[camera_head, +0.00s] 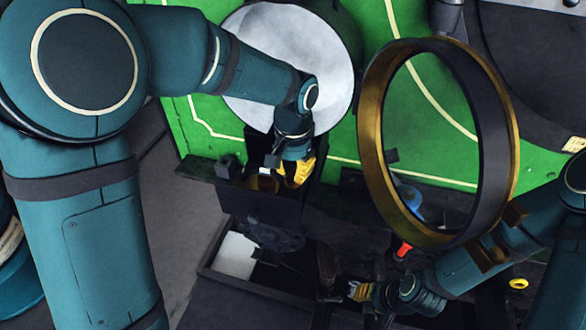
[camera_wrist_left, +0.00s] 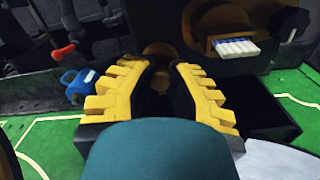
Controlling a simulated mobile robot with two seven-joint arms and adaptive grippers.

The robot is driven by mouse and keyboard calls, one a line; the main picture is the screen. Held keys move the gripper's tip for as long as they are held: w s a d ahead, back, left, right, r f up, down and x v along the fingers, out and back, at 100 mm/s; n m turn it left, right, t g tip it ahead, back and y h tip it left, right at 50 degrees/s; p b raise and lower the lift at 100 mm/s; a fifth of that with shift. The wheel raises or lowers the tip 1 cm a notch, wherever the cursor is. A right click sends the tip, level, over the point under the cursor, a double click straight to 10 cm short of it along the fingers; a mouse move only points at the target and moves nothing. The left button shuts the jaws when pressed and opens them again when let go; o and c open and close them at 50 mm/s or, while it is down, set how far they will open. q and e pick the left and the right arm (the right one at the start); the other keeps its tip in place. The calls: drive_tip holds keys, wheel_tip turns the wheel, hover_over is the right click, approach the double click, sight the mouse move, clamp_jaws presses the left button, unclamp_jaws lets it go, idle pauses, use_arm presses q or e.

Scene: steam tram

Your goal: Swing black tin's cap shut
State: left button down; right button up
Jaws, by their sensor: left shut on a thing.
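My left gripper (camera_head: 296,172) reaches down from the left arm to the dark shelf below the white disc. In the left wrist view its yellow fingers (camera_wrist_left: 165,82) are closed in on something dark between them, which they mostly hide. A black boxy body (camera_wrist_left: 272,122) shows right beside the fingers, in front of the green panel; it seems to be the black tin. I cannot make out its cap or how far it stands open. My right gripper (camera_head: 362,291) is low in the head view, apart from the left one; its finger gap is too small to judge.
A brown holder with a white-topped block (camera_wrist_left: 235,46) and a black knob (camera_wrist_left: 292,22) stand near the left gripper. A blue can (camera_wrist_left: 78,86) and a red-ended lever (camera_wrist_left: 63,50) are on the other side. A large brass-rimmed ring (camera_head: 372,130) stands between the arms.

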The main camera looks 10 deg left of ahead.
sight(294, 170)
use_arm(q)
drive_tip(key=c, duration=0.9)
unclamp_jaws()
drive_tip(key=shift+o, duration=0.2)
drive_tip(key=shift+r, duration=0.1)
wheel_tip(294, 170, up, 12)
